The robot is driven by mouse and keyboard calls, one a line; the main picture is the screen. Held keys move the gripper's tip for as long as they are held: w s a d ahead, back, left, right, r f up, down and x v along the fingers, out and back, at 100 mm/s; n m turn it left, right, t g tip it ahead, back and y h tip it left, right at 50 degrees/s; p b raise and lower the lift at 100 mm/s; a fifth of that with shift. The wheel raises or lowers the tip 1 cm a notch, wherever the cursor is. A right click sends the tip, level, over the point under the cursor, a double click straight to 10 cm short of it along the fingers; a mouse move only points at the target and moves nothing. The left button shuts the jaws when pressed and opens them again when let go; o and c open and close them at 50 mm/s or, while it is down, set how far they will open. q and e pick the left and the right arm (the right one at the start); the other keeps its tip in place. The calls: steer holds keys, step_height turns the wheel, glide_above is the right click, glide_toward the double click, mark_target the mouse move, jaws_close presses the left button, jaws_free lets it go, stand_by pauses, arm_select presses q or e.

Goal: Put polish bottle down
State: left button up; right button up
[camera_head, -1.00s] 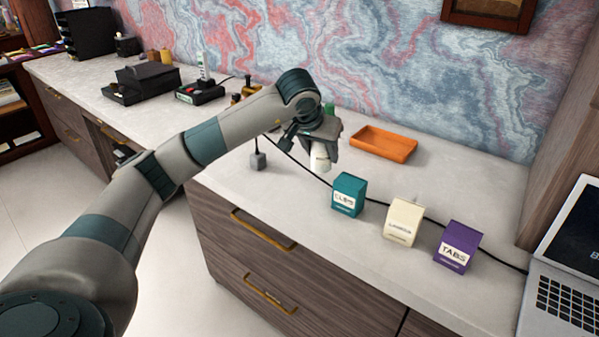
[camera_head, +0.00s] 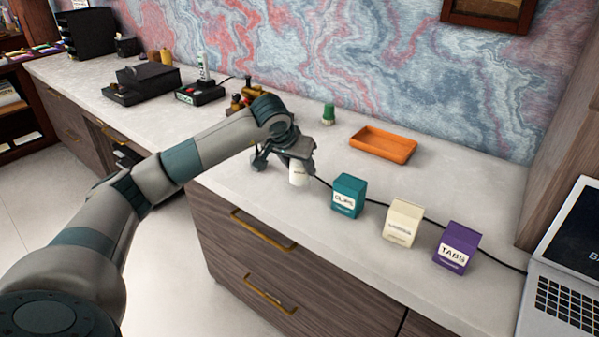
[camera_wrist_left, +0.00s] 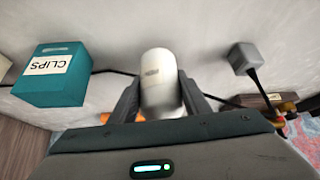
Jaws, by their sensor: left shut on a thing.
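The polish bottle (camera_head: 299,175) is a small white cylinder with a small dark label. It hangs below my left gripper (camera_head: 292,160), near the front edge of the desk and left of the teal CLIPS box. In the left wrist view the bottle (camera_wrist_left: 160,78) is between the two dark fingers of my left gripper (camera_wrist_left: 160,100), which are shut on it. I cannot tell whether its base touches the desk. My right gripper is not in view.
A teal CLIPS box (camera_head: 348,196), a cream box (camera_head: 402,222) and a purple TABS box (camera_head: 456,247) stand to the right. An orange tray (camera_head: 383,146) and a green-topped item (camera_head: 328,114) are behind. A grey block (camera_wrist_left: 243,57) on a cable is near the bottle.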

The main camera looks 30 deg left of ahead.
arm_select(q)
steer(key=shift+f, duration=1.05)
steer(key=shift+f, duration=0.1)
steer(key=o, duration=1.2)
steer(key=shift+s+r, duration=0.2)
steer(key=shift+r, duration=0.2)
steer(key=v, duration=1.1)
steer(key=shift+r, duration=0.1)
